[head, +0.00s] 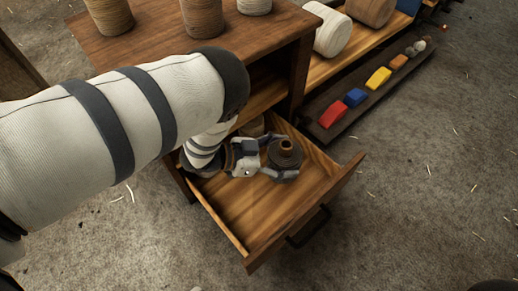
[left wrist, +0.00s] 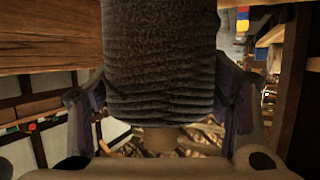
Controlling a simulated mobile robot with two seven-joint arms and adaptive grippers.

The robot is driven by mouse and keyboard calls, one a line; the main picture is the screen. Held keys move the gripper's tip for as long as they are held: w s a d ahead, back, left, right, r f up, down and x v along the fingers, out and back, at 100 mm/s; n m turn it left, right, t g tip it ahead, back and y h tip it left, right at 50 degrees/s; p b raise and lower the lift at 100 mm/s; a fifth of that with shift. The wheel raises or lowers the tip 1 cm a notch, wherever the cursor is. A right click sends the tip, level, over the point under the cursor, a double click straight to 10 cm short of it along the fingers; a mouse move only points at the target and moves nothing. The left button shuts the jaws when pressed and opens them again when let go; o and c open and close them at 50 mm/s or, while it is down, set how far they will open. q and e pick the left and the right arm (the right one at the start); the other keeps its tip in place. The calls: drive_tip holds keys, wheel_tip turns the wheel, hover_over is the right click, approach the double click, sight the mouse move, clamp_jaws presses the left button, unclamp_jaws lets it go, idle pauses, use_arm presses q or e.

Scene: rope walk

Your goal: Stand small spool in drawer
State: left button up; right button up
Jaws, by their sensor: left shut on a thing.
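The small spool (head: 286,150), dark grey-brown with a lighter core end on top, is in the jaws of my left gripper (head: 281,168). It looks about upright, inside the outline of the open wooden drawer (head: 311,212). I cannot tell whether its base touches the drawer floor. In the left wrist view the wound body of the spool (left wrist: 160,60) fills the middle, with a finger on each side. My left arm covers part of the drawer's back left. My right gripper is not in view.
Several spools stand on the wooden top (head: 146,45) above. A dark board (head: 350,114) with coloured blocks lies to the right. The front of the drawer is clear.

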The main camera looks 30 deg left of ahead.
use_arm(q)
wheel_tip(320, 180, down, 10)
drive_tip(key=b, duration=0.5)
drive_tip(key=shift+r, duration=0.15)
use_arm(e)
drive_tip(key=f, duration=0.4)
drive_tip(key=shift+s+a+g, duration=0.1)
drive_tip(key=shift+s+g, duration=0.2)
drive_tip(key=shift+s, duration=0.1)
use_arm(q)
drive_tip(key=shift+f, duration=0.25)
drive_tip(key=o, duration=1.4)
drive_tip(key=shift+r, duration=0.1)
